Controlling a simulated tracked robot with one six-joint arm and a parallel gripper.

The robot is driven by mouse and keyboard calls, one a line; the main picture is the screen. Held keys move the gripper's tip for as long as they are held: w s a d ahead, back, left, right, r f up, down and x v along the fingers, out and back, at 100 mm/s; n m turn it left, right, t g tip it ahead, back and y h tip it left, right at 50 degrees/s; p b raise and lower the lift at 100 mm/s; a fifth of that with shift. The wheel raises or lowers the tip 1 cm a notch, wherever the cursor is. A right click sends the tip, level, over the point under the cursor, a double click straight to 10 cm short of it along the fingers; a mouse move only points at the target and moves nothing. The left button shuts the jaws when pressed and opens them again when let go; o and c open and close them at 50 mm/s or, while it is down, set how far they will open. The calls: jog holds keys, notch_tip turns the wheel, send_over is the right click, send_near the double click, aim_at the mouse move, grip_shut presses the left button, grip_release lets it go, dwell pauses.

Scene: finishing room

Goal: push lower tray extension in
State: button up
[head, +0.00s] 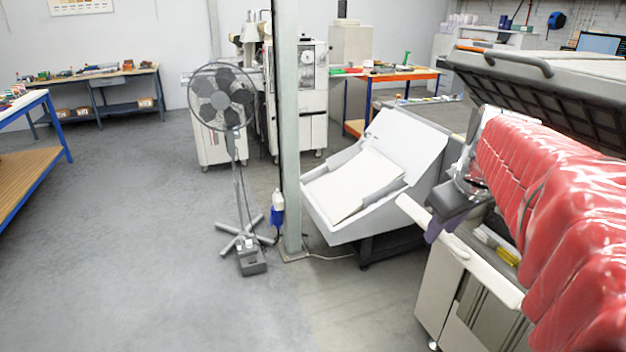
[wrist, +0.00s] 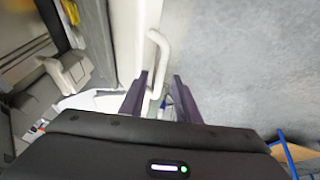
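A white machine with a long, rounded white front bar (head: 470,262) stands at the right in the head view. A big white sloping tray (head: 350,185) with raised sides lies left of it. I cannot tell for sure which part is the lower tray extension. My gripper (head: 438,230) is dark, with purple fingers, and hangs over the upper left end of the bar. In the wrist view my gripper (wrist: 160,82) has its two fingers apart with nothing held between them. A curved white handle (wrist: 158,48) on a white panel (wrist: 128,35) lies just beyond the fingertips.
A grey post (head: 290,130) stands left of the sloping tray, with a standing fan (head: 222,97) beside it. A grey raised lid (head: 545,75) hangs over the machine at the upper right. The grey floor at the front left is clear.

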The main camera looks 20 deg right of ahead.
jog(key=shift+w+f, duration=0.1)
jog(key=shift+f, duration=0.05)
jog(key=shift+c, duration=0.5)
grip_shut()
